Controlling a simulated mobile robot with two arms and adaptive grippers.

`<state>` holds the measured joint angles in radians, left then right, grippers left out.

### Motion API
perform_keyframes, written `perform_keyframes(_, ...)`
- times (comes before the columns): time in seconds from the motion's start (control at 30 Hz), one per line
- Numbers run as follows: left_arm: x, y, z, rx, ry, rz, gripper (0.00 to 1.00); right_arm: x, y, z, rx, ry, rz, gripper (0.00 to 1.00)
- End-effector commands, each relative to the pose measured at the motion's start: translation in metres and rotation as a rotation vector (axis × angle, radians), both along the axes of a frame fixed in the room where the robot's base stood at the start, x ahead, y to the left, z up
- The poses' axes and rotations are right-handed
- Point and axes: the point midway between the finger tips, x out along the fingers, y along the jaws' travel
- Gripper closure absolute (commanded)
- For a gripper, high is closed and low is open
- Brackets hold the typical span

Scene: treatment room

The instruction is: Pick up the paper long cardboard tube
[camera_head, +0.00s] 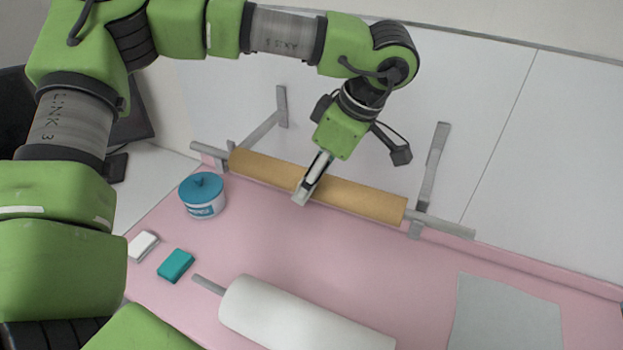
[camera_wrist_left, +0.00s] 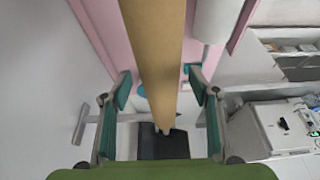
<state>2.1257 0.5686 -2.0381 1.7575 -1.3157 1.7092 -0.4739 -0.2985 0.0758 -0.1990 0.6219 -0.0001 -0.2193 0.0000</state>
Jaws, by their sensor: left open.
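The long brown cardboard tube (camera_head: 359,198) sits on a grey rod held by wall brackets, above the pink surface. In the left wrist view the tube (camera_wrist_left: 153,45) runs lengthwise between the two fingers. My left gripper (camera_head: 306,190) reaches down at the middle of the tube. In the left wrist view the left gripper (camera_wrist_left: 159,88) is open, with a teal-padded finger on either side of the tube and gaps beside it. My right gripper is not in view.
A white paper roll (camera_head: 300,318) lies on the pink surface (camera_head: 400,285) in front. A blue-lidded tub (camera_head: 202,195), a teal block (camera_head: 175,265) and a white block (camera_head: 143,246) stand left. Brackets (camera_head: 432,180) flank the tube. A grey sheet (camera_head: 507,315) lies at right.

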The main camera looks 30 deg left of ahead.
Motion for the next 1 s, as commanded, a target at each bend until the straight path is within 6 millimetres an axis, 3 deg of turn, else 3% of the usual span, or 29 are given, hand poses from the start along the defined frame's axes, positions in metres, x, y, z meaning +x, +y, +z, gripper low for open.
perform_keyframes(0.07,0.0,0.0,0.0,0.0,0.0,0.0,0.44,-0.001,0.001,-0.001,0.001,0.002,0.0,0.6)
perform_keyframes(0.27,0.0,0.0,0.0,0.0,0.0,0.0,0.96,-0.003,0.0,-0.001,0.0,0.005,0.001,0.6)
perform_keyframes(0.67,0.001,-0.001,0.005,-0.001,-0.002,0.0,0.96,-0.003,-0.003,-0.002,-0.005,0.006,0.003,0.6)
perform_keyframes(0.9,0.001,-0.001,0.032,-0.003,-0.006,0.0,0.96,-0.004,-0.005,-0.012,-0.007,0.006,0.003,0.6)
perform_keyframes(1.0,-0.011,-0.011,0.046,-0.002,-0.005,-0.003,0.96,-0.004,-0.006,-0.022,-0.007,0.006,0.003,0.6)
